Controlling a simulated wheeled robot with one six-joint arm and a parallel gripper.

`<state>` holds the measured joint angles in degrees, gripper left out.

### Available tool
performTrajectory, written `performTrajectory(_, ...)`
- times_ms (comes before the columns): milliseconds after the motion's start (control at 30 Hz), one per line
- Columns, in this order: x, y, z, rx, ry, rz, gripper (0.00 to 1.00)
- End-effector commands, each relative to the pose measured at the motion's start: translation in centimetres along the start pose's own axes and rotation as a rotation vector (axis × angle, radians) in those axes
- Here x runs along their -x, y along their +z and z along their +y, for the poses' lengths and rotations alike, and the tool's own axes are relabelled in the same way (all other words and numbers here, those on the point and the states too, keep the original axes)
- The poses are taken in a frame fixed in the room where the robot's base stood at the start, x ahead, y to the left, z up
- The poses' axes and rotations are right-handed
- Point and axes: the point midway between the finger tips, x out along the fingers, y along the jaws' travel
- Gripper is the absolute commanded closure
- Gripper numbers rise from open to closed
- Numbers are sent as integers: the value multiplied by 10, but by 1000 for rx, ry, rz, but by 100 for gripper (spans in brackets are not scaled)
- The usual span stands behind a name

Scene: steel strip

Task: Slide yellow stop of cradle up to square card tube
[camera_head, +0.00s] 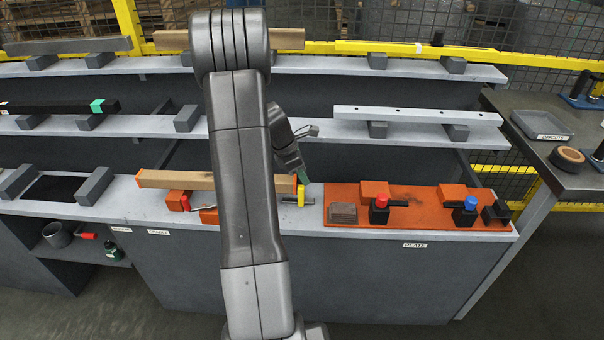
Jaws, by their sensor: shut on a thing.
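The square card tube (178,180), a long brown bar, lies across the orange blocks of the cradle (175,200) on the front shelf. My arm hides its middle; its right part shows again just right of the arm. The yellow stop (301,196) stands at the tube's right end. Whether it touches the tube I cannot tell. My gripper (302,177) points down at the top of the stop and is shut on it; the fingers are small and partly hidden by my wrist. A red handle (185,203) shows at the cradle's left.
Right of the stop lies an orange plate (420,222) bearing orange blocks, a grey-brown block (343,213) and clamps with red (381,200) and blue (471,203) knobs. Behind, a pale drilled bar (415,115) lies on the middle shelf. A bare shelf strip separates stop and plate.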

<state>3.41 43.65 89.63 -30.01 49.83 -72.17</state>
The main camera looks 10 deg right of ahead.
Motion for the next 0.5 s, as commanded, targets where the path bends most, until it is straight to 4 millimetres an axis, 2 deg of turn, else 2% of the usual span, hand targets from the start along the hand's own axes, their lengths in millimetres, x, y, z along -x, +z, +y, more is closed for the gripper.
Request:
performTrajectory(400, 1, -2, 1, 0, 1, -1, 100)
performTrajectory(433, 1, -2, 1, 0, 1, -1, 70)
performTrajectory(500, 1, -2, 1, 0, 1, -1, 56)
